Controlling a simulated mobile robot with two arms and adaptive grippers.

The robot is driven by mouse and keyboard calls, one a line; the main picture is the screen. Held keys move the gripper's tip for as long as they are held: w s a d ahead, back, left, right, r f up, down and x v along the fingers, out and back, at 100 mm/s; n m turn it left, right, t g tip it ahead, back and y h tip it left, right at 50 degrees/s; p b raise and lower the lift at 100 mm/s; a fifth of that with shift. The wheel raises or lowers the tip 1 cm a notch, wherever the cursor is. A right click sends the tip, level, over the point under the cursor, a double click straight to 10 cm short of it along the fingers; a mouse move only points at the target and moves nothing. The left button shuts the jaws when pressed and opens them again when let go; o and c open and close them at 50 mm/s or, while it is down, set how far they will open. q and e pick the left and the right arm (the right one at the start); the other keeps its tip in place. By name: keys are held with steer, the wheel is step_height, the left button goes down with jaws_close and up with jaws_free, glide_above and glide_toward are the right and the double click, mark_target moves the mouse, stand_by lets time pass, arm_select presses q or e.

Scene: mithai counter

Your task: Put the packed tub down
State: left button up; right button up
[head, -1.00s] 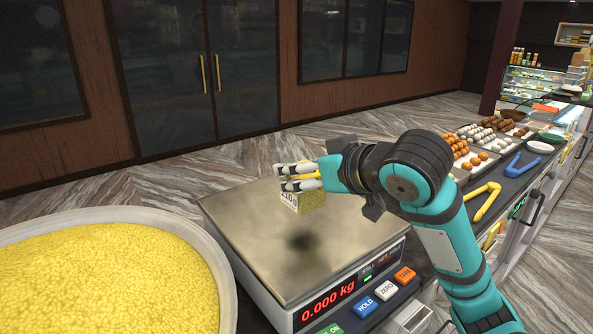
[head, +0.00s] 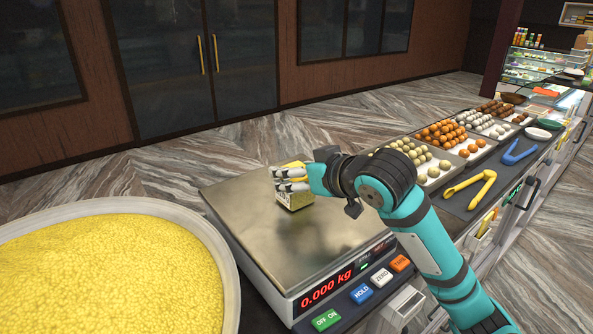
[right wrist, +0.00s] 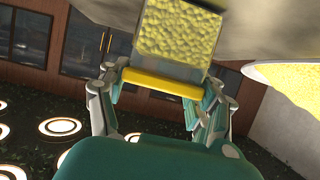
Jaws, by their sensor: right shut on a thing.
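The packed tub (head: 294,202) is a small clear tub filled with yellow grains. It shows in the head view above the far part of the weighing scale's steel plate (head: 325,235). A soft shadow lies on the plate nearer the front, and the tub appears held above the plate. My right gripper (head: 291,178) is shut on the tub, and its fingers cover the tub's upper part. In the right wrist view the tub (right wrist: 180,32) shows beyond the fingers, with a yellow bar (right wrist: 160,83) across between them. My left gripper is not in view.
The scale display (head: 326,288) reads 0.000 kg. A large pan of yellow grains (head: 110,270) stands left of the scale. Trays of round sweets (head: 440,145), yellow tongs (head: 470,188) and blue tongs (head: 519,152) lie to the right. The plate's front half is clear.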

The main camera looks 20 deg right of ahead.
steer(key=o, duration=1.3)
arm_select(q)
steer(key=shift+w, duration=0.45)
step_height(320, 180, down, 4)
steer(key=b, duration=0.4)
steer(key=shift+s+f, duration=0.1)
arm_select(e)
steer(key=v, duration=1.2)
